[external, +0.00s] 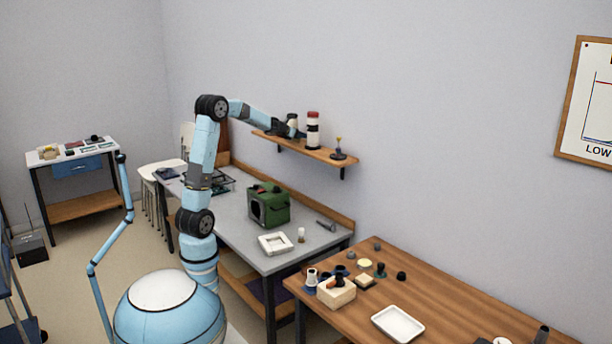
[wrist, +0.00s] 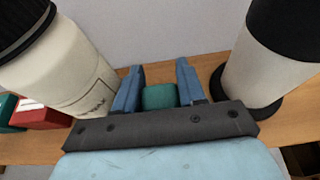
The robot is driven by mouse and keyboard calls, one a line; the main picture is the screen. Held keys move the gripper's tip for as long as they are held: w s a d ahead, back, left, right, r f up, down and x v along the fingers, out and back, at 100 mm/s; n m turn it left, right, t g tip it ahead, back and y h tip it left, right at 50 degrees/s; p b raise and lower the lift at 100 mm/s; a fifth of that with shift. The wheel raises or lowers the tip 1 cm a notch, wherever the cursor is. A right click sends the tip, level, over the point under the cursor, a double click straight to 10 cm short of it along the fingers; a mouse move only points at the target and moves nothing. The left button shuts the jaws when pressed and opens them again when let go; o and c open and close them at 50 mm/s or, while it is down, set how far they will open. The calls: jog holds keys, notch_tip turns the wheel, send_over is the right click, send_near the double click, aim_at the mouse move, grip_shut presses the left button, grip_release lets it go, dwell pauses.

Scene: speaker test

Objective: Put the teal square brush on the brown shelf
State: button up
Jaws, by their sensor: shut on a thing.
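The teal square brush (wrist: 159,97) shows in the wrist view between the two blue fingers of my gripper (wrist: 160,74), which is shut on it. Only a teal block of it shows; the rest is hidden. In the external view my gripper (external: 293,132) is at the left part of the brown shelf (external: 325,153), and the brush cannot be made out there. The shelf also shows in the wrist view (wrist: 300,122), below and around the fingers. Whether the brush touches the shelf I cannot tell.
A cream bottle (wrist: 62,72) stands left of the fingers and a white cylinder with black ends (wrist: 262,62) right of them. A red block (wrist: 38,114) is at far left. A small yellow-topped item (external: 338,150) stands near the shelf's right end, with bare shelf before it.

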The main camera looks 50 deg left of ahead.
jog(key=shift+f, duration=0.8)
jog(key=shift+f, duration=0.1)
jog(key=o, duration=0.8)
jog(key=shift+c, duration=0.2)
